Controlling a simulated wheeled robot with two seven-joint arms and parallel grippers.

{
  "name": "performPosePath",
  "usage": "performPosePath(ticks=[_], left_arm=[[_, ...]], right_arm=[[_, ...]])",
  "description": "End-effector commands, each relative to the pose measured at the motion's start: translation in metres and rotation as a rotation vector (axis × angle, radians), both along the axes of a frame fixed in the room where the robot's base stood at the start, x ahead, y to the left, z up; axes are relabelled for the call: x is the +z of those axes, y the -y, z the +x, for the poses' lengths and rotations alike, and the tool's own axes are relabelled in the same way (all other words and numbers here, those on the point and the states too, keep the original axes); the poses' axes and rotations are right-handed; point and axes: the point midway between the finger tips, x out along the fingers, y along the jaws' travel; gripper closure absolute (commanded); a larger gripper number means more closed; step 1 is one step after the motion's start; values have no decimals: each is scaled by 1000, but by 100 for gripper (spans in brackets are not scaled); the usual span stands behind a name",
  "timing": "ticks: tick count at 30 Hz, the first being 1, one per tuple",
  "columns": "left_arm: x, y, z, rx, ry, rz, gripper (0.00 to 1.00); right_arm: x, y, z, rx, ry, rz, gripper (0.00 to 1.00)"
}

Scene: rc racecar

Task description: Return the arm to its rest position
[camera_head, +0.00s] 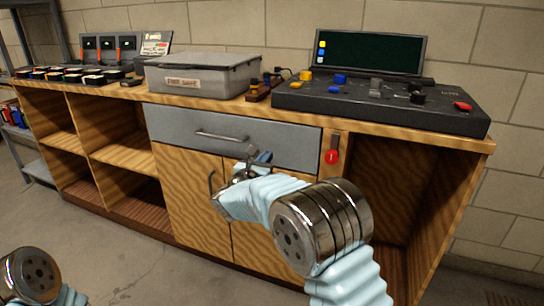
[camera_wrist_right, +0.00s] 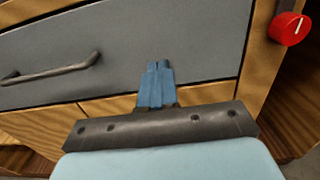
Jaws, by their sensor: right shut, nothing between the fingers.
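My right gripper (camera_head: 262,158) is in front of the workbench, near the lower edge of the grey drawer front. In the right wrist view its blue fingers (camera_wrist_right: 157,72) are together with nothing between them. The grey drawer (camera_head: 235,137) looks shut, and its bar handle (camera_head: 220,136) is left of the gripper, apart from it. The handle also shows in the right wrist view (camera_wrist_right: 50,68). My left arm shows only as a metal joint at the lower left corner; its gripper is out of view.
The wooden workbench (camera_head: 465,141) carries a grey lidded box (camera_head: 205,73), a black control console (camera_head: 380,98) and several small battery-like blocks (camera_head: 70,75). A red knob (camera_head: 331,157) is on the bench front, right of the drawer. Open shelves (camera_head: 125,155) are at left. Floor in front is clear.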

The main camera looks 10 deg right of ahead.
Motion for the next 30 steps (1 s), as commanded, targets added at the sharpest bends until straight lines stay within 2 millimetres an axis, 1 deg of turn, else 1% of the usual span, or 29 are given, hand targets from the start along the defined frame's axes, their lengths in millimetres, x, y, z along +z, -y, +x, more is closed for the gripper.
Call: performPosePath(ticks=[1,6,9,13,14,15,17,20,21,23,24,26,27,29,30], left_arm=[[-4,0,0,0,0,0,20],[-8,0,0,1,-1,1,20],[-10,0,0,1,0,1,20],[-11,0,0,1,0,1,20],[-11,0,0,1,0,1,20],[-11,0,0,1,0,1,20],[-11,0,0,1,0,1,20],[-11,0,0,1,0,1,20],[-11,0,0,1,0,1,20],[-11,0,0,1,0,1,20],[-11,0,0,1,0,1,20],[-11,0,0,1,0,1,20],[-11,0,0,1,0,1,20],[-11,0,0,2,0,1,20],[-11,0,0,2,0,1,20]], right_arm=[[-3,-7,-8,3,-2,0,100],[-3,-27,-36,3,-3,1,100],[-3,-36,-49,2,-4,2,100],[-4,-43,-59,0,-6,3,100],[-7,-43,-60,-1,-12,7,100],[-14,-41,-61,-6,-27,21,100],[-33,-36,-63,-16,-66,61,100],[-91,-20,-71,-55,-181,189,100],[-121,-13,-79,-81,-239,262,100],[-170,-4,-96,-137,-330,392,100],[-203,1,-111,-180,-387,489,100],[-250,5,-137,-261,-466,638,100],[-279,6,-157,-325,-511,747,100],[-320,3,-191,-442,-568,919,100],[-345,-1,-216,-534,-596,1042,100]])
